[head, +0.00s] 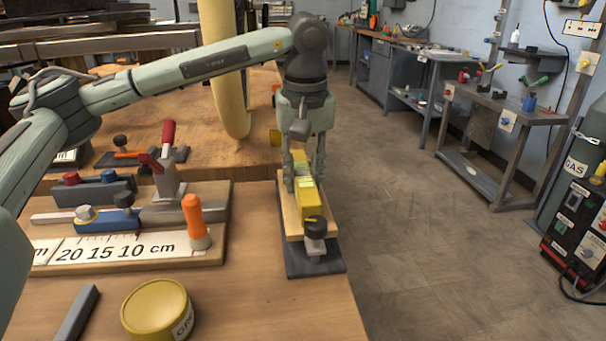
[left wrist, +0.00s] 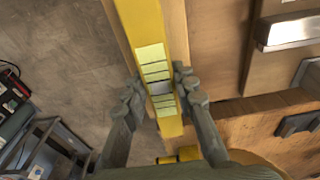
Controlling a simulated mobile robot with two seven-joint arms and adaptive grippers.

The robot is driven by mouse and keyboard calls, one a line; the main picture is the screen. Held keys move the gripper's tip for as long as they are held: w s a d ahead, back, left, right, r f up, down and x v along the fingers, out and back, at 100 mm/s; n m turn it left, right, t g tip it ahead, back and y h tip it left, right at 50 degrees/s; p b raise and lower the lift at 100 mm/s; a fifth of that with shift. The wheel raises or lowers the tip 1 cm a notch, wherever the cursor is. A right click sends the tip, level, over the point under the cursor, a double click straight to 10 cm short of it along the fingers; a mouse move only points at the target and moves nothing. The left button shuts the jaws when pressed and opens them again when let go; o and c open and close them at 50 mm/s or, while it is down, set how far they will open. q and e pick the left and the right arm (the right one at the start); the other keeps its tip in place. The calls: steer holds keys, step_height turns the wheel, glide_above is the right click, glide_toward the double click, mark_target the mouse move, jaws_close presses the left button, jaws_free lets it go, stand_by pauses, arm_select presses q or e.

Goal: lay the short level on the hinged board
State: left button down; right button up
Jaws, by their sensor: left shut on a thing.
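The short level (head: 308,201) is a yellow bar, lying lengthwise along the hinged board (head: 289,213), a narrow light wooden board on a dark base plate at the table's right edge. My left gripper (head: 305,178) points down and is shut on the level. In the left wrist view the level (left wrist: 143,25) runs between the two fingers of the left gripper (left wrist: 158,92), with pale label patches and a vial between them. The hinged board (left wrist: 176,30) shows beneath it. I cannot tell whether the level touches the board. My right gripper is not in view.
A black-knobbed clamp (head: 314,228) stands at the board's near end. To the left are a fixture with a red-handled clamp (head: 167,150), an orange handle (head: 194,217) and a yellow tin (head: 157,309). A thick yellowish post (head: 228,75) rises behind. Open floor lies right.

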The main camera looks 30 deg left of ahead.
arm_select(q)
steer(key=shift+f, duration=0.1)
steer(key=c, duration=1.1)
jaws_free()
steer(key=shift+c, duration=0.2)
step_height(320, 180, up, 12)
steer(key=s, duration=0.1)
steer(key=shift+d, duration=0.45)
steer(key=shift+s, duration=0.1)
